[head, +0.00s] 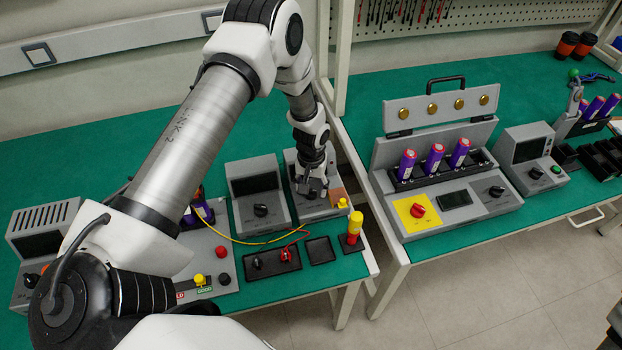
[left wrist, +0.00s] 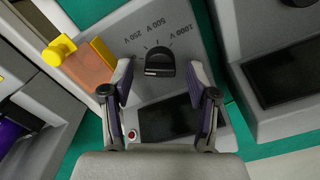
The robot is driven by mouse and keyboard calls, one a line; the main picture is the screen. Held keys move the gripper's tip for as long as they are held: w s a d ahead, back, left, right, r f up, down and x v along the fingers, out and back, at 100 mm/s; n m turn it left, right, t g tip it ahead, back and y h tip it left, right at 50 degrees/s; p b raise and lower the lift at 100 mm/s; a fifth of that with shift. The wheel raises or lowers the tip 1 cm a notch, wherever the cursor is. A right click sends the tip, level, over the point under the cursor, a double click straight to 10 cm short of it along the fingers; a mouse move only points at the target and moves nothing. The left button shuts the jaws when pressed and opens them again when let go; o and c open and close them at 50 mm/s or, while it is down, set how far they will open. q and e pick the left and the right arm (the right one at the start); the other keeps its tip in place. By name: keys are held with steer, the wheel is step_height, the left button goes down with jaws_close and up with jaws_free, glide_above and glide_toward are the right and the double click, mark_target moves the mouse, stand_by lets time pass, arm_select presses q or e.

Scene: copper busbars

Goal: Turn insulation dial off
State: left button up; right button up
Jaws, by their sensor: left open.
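The insulation dial (left wrist: 160,62) is a black knob on a grey tester panel, with 250 V, 500 V and 1000 V printed around it in the left wrist view. A pale mark shows on the knob's lower edge; I cannot tell the exact setting. My left gripper (left wrist: 162,82) is open, its two fingers on either side of the knob, apparently apart from it. In the head view my left gripper (head: 312,187) is over the grey tester (head: 318,210) and hides its dial. The tester's dark screen (left wrist: 168,118) is partly behind the fingers. My right gripper is out of view.
A copper block with a yellow plug (left wrist: 62,48) sits beside the dial. A similar grey box (head: 258,195) with a black knob stands close on the left. A yellow-topped red post (head: 353,230) is in front right. A yellow cable (head: 255,243) runs nearby.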

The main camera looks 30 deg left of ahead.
mark_target(311, 190)
arm_select(q)
step_height(311, 190, up, 11)
steer(key=shift+f, duration=0.2)
steer(key=shift+s, duration=0.1)
